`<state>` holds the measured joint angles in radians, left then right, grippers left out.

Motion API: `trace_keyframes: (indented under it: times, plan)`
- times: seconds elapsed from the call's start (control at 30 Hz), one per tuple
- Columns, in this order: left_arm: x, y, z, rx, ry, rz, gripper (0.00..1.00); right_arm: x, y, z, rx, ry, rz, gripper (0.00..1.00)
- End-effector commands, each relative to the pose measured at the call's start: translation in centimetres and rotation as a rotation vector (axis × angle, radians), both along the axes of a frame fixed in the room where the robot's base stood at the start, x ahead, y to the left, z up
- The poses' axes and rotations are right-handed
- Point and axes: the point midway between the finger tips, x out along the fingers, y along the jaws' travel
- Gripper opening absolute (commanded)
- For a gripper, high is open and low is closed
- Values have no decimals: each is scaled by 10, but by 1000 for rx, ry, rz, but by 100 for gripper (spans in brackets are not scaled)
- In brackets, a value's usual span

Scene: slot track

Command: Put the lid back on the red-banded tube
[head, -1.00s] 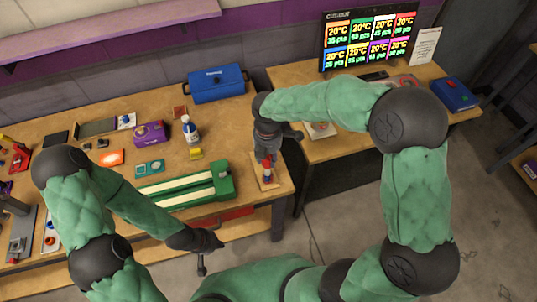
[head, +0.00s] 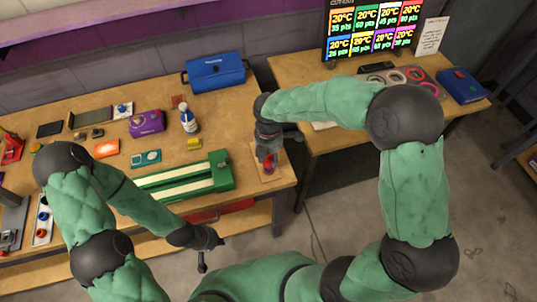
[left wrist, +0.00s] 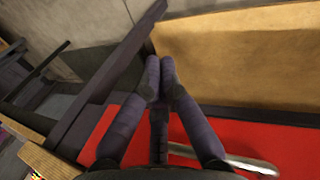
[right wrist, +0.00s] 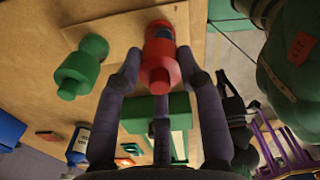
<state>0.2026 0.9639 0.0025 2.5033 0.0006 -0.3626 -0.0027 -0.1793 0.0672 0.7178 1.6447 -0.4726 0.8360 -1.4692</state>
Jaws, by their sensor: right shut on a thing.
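A red lid-like piece with a narrower knob (right wrist: 160,62) is between the fingertips of my right gripper (right wrist: 160,70), which is shut on it. In the head view the red piece (head: 268,165) shows under my right gripper (head: 267,152), over a small wooden board (head: 276,177) at the bench's right end. A dark bluish patch shows beside the red in the right wrist view; I cannot tell a separate red-banded tube there. A similar green piece (right wrist: 82,67) stands left of it. My left gripper (head: 217,245) is shut and empty, low before the bench; its fingertips meet in the left wrist view (left wrist: 160,75).
A green slotted track (head: 220,172) lies left of the board. Behind it stand a blue-labelled bottle (head: 189,120), a purple box (head: 147,122) and a blue case (head: 215,72). A second table with a screen (head: 372,28) is at the right, past a gap.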

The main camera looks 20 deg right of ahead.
Motion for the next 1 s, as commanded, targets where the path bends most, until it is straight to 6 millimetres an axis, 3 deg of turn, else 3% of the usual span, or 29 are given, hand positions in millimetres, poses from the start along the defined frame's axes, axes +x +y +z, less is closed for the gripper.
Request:
trace_keyframes:
  times: [1.0]
  plan:
    - [0,0,5,0,0,0,0,0,0,0,0,0,0,25]
